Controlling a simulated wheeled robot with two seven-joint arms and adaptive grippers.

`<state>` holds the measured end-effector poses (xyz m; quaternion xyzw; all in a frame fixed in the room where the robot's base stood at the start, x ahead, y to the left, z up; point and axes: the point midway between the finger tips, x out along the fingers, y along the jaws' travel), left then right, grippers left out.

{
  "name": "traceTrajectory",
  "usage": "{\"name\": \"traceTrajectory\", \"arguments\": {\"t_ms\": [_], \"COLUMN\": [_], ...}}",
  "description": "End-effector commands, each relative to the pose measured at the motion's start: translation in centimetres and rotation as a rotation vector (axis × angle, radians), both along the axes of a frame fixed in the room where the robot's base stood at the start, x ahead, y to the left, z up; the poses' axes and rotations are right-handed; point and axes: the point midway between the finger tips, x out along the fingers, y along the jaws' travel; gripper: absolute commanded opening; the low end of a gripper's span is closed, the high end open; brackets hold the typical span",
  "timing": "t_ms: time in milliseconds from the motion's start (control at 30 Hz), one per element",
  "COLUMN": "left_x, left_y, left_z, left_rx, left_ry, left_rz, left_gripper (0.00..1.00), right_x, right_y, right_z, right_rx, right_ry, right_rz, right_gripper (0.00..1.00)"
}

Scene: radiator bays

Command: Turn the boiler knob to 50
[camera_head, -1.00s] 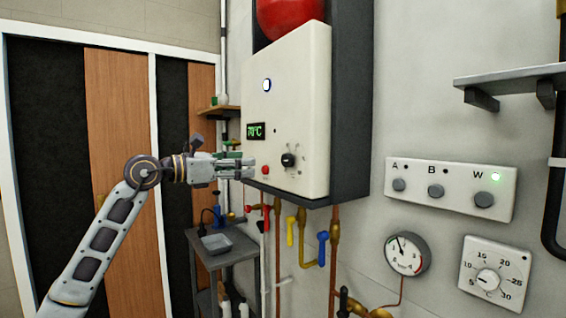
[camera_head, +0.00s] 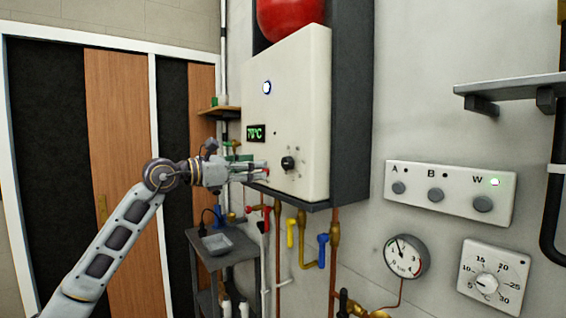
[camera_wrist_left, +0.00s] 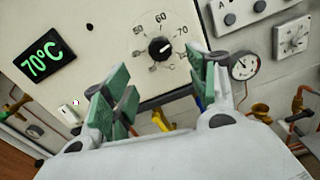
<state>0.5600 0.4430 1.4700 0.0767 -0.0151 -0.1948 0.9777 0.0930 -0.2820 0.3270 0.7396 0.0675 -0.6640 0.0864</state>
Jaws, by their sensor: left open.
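The boiler (camera_head: 300,90) is a white box on the wall. Its black knob (camera_head: 288,163) sits low on the front panel, and the knob also shows in the left wrist view (camera_wrist_left: 160,47) with marks including 50, 60 and 70 around it. The green display (camera_head: 257,133) reads 70°C, as it does in the left wrist view (camera_wrist_left: 45,55). My left gripper (camera_head: 262,172) is open and empty in front of the panel, left of the knob and a little below it. Its green-padded fingers (camera_wrist_left: 160,88) stand wide apart in the left wrist view, the knob showing beyond them. My right gripper is not seen.
Pipes with red, yellow (camera_head: 290,232) and blue (camera_head: 322,250) valve handles hang below the boiler. A button panel (camera_head: 460,205), pressure gauge (camera_head: 407,255) and thermostat dial (camera_head: 510,258) are on the wall at right. A grey trolley (camera_head: 208,262) stands below my left arm.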

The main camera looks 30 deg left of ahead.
Motion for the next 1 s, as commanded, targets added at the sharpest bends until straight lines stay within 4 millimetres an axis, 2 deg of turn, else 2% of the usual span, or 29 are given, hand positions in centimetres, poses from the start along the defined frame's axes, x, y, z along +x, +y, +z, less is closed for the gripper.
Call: {"name": "traceTrajectory", "arguments": {"t_ms": [300,500,1000], "left_x": [2.2,3.5,6.7], "left_y": [-1.0,-1.5,-2.8], "left_z": [0.3,0.3,0.3], "left_rx": [0.001,-0.001,-0.001], "left_ry": [0.0,-0.001,-0.001], "left_rz": [0.0,0.0,0.0], "left_gripper": [0.59,0.59,0.59], "right_x": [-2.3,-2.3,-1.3], "right_y": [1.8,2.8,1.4], "right_z": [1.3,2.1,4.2], "right_rx": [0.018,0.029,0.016], "right_ry": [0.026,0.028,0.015], "right_rz": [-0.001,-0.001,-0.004], "right_gripper": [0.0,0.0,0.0]}}
